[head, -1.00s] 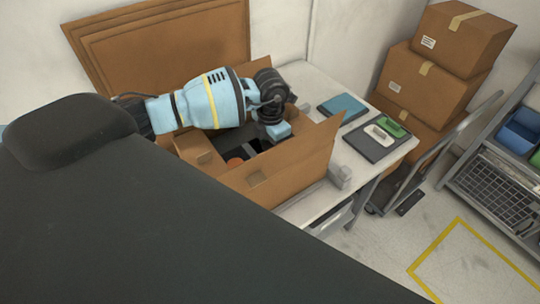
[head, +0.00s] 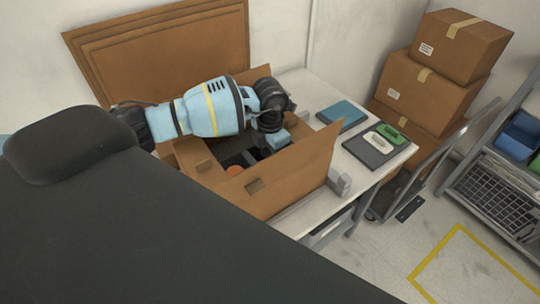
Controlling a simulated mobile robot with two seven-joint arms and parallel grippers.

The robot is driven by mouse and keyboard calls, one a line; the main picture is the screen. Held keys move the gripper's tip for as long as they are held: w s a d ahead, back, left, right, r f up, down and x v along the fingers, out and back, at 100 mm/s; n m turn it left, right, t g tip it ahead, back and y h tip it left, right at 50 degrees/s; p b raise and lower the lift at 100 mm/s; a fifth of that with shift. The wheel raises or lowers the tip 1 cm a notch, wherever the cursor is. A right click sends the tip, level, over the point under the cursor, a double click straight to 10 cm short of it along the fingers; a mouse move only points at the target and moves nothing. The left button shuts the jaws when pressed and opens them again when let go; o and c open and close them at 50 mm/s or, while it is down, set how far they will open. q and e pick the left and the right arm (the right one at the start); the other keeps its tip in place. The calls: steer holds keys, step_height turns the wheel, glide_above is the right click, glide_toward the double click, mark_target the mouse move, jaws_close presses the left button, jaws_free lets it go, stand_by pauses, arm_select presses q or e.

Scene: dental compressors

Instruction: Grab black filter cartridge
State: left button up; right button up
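An open cardboard box (head: 290,185) stands on the white table, its flaps up. My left arm reaches over it from the left, and my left gripper (head: 275,143) points down into the box at its right inner side. Its fingers are mostly hidden by the wrist and the front wall, so I cannot tell whether they hold anything. Dark shapes lie in the box beside the gripper; I cannot tell whether one is the black filter cartridge. My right gripper is not in view.
A blue flat item (head: 341,113) and a dark tray (head: 378,148) with green and white pieces lie on the table (head: 305,90) right of the box. Large cardboard sheets (head: 165,50) lean on the wall.

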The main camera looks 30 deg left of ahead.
arm_select(q)
step_height(320, 180, up, 18)
steer(key=shift+f, duration=0.25)
stand_by(0.3)
